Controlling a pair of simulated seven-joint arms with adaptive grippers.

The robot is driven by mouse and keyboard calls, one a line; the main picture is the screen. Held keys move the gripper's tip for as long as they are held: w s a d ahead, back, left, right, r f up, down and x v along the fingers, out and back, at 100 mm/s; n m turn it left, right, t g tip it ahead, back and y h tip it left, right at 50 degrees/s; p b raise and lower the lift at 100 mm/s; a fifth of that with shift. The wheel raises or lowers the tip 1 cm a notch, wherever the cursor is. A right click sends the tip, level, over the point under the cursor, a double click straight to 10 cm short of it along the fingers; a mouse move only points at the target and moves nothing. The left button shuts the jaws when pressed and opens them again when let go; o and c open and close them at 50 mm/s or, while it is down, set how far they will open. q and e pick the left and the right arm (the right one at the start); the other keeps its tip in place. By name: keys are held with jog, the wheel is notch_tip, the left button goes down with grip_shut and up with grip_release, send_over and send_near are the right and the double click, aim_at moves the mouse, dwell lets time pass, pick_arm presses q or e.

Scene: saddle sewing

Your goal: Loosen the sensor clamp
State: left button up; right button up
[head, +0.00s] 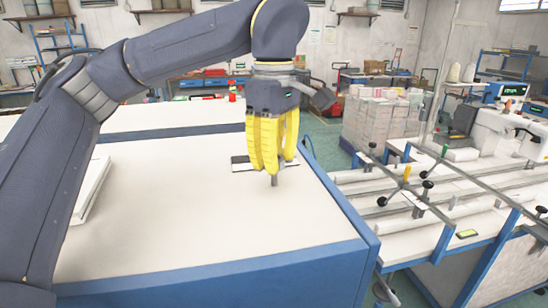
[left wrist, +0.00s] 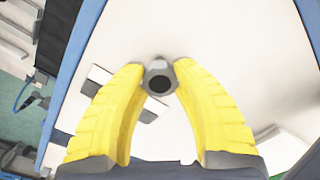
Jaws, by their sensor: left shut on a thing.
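My left gripper (head: 273,172) hangs over the white tabletop with its yellow fingers pointing down. It is shut on a short grey cylindrical tool (head: 274,181), whose lower end sticks out below the fingertips. In the left wrist view the fingers (left wrist: 159,72) close on this tool (left wrist: 160,65) from both sides, and its round end looks dark. The sewing machine's rails at the right carry several clamps with black knobs (head: 427,184). I cannot tell which one is the sensor clamp. My right gripper is out of view.
A flat pale piece (head: 238,165) with a dark edge lies on the white table (head: 190,230) just behind the tool. A white stack (head: 91,189) lies at the left. The table's blue edge (head: 250,276) borders a gap before the railed machine bed.

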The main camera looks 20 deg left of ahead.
pick_arm(q)
grip_shut()
jog(key=shift+n, duration=0.3)
jog(key=n, duration=2)
dwell(0.5)
